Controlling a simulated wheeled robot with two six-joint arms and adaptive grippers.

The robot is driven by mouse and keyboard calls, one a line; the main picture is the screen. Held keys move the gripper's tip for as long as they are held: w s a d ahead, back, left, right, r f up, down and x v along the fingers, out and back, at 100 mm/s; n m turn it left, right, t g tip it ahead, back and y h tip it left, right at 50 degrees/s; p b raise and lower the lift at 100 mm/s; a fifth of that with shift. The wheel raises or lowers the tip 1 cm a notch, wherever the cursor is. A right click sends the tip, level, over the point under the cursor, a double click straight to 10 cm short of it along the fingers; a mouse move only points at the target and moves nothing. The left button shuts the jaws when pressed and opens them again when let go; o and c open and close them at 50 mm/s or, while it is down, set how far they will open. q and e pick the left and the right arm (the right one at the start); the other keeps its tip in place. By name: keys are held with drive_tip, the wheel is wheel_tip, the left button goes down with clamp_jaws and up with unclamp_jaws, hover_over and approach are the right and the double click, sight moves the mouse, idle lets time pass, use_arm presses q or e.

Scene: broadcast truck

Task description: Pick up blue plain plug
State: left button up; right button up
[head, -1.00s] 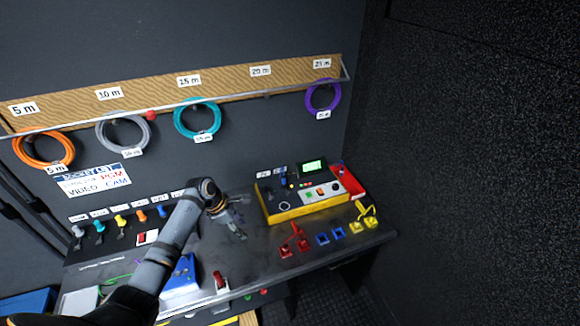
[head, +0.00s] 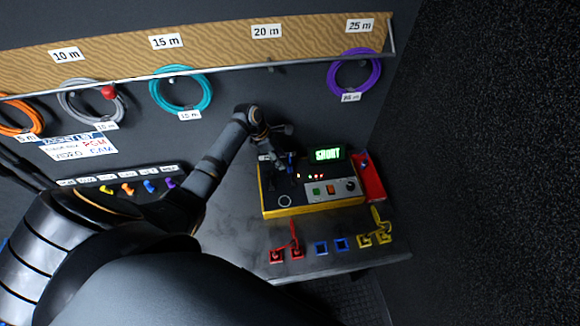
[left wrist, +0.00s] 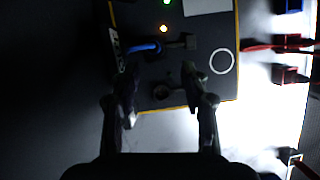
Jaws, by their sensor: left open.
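The blue plug (left wrist: 148,48) shows in the left wrist view on the dark top of the yellow-edged tester (left wrist: 225,25), ahead of my fingertips. A dark piece sits against its right end. In the head view a small bit of blue (head: 291,158) shows at the tester's left part, mostly hidden by my gripper. In the head view the left gripper (head: 282,162) is over the tester's left side. My right gripper is not in view.
A red box (head: 368,180) stands right of the tester. Coiled cables hang from the rail behind. A dark wall closes the right.

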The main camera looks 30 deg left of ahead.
sight(289, 164)
use_arm(q)
drive_tip(key=shift+w+d+f, duration=0.15)
drive_tip(key=shift+w+f, duration=0.25)
drive_tip(key=shift+f, duration=0.15)
drive_tip(key=shift+w+d+f, duration=0.15)
drive_tip(key=shift+w+f, duration=0.2)
drive_tip(key=shift+f, duration=0.2)
drive_tip(key=shift+w+d+f, duration=0.25)
drive_tip(key=shift+w+f, duration=0.05)
drive_tip(key=shift+f, duration=0.05)
drive_tip(key=shift+d+f+p, duration=0.3)
drive_tip(key=shift+f, duration=0.25)
drive_tip(key=shift+d+f+p, duration=0.3)
drive_tip(key=shift+f, duration=0.2)
drive_tip(key=shift+x, duration=1)
drive_tip(key=shift+w+a, duration=0.1)
drive_tip(key=shift+c, duration=2.9)
clamp_jaws()
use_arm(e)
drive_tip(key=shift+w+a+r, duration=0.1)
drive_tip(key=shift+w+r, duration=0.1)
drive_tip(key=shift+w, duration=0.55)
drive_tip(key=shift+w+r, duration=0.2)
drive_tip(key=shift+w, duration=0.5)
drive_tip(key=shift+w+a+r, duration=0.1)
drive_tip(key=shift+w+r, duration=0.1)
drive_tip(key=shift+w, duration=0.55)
